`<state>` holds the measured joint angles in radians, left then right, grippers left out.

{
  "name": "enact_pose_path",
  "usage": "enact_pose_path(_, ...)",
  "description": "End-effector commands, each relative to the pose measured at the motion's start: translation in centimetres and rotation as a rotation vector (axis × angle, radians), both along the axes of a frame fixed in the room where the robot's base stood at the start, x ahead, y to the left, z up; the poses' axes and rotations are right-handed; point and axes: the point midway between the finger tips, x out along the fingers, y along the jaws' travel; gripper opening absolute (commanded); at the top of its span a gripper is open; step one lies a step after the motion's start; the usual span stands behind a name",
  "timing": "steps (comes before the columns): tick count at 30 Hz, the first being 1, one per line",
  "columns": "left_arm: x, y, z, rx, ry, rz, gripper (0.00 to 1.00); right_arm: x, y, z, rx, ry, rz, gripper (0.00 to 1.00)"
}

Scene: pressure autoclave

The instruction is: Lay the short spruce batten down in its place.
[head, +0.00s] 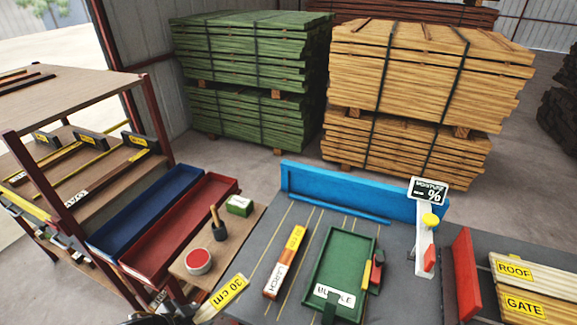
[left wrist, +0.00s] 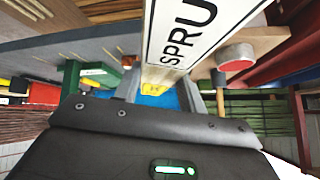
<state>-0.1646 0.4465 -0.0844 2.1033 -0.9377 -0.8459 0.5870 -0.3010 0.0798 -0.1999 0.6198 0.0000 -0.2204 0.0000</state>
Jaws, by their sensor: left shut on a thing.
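My left gripper (head: 182,318) is at the bottom edge of the head view, mostly cut off. It is shut on the short spruce batten (head: 226,293), whose yellow "30 cm" label shows beyond the fingers, over the left front of the grey bench. In the left wrist view the batten (left wrist: 190,35) carries a white label reading "SPRU", the rest cut off. A larch batten (head: 285,264) lies on the bench (head: 262,252), left of a green tray (head: 322,262) marked with a partly hidden label. I cannot tell which spot belongs to the spruce batten. My right gripper is not in view.
A blue fence (head: 350,190) closes the bench's back; a moisture meter (head: 426,240) stands right of the green tray. A shelf rack (head: 75,95) is further left.

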Motion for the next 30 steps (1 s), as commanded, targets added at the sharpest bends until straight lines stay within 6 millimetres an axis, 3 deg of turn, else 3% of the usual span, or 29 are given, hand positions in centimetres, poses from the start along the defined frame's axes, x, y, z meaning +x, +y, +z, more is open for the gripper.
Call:
enact_pose_path(1, 0.0, 0.7, 0.0, 0.002, -0.001, -0.001, 0.00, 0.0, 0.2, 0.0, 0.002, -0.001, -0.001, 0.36)
enact_pose_path(17, 4.1, -4.1, 5.1, 0.006, -0.010, -0.066, 0.00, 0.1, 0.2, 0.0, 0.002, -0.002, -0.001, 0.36)
enact_pose_path(30, 6.8, -12.0, 14.3, 0.003, -0.012, -0.259, 0.00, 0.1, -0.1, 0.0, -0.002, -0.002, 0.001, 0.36)
